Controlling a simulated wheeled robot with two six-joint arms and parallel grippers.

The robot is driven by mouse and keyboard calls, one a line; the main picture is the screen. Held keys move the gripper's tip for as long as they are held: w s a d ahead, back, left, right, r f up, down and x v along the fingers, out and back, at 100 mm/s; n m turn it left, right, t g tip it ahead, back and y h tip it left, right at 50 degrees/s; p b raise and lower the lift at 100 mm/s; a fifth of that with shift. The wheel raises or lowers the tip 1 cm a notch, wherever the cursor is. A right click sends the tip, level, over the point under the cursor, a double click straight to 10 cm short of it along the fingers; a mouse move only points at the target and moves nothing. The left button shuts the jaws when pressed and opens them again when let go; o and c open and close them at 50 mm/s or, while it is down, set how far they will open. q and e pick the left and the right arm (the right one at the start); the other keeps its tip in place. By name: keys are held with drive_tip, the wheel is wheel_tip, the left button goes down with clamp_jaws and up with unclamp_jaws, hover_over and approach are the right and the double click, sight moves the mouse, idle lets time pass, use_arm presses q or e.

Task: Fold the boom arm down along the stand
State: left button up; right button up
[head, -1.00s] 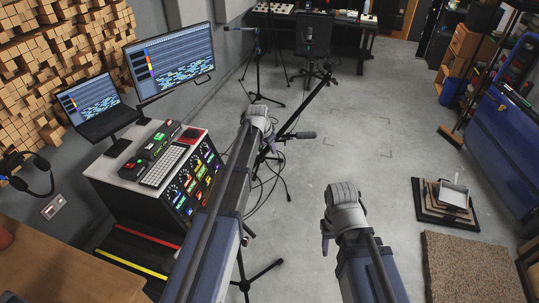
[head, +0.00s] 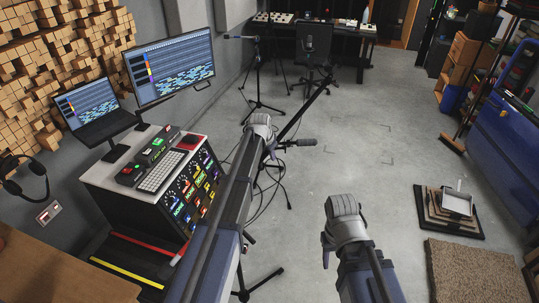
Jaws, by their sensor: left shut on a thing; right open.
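The boom arm (head: 304,104), a long thin black bar, slants up and to the right from beside my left gripper (head: 268,142). A short dark cylinder (head: 303,142) sticks out sideways near the bar's lower end. My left gripper is shut at the upper part of the stand; its wrist hides the exact place of the grip. The stand's pole is mostly hidden behind my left arm, and its dark legs (head: 262,283) show on the floor below. My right gripper (head: 328,244) is open and empty, apart from the stand, lower and to the right.
A mixing console (head: 145,185) with keyboard and screens stands left of my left arm. Loose cables (head: 268,203) lie on the floor by the stand. Another microphone stand (head: 260,80) and a chair (head: 314,55) are at the back. A brown rug (head: 470,275) lies right; the middle floor is clear.

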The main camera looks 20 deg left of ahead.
use_arm(q)
clamp_jaws()
idle(0.9)
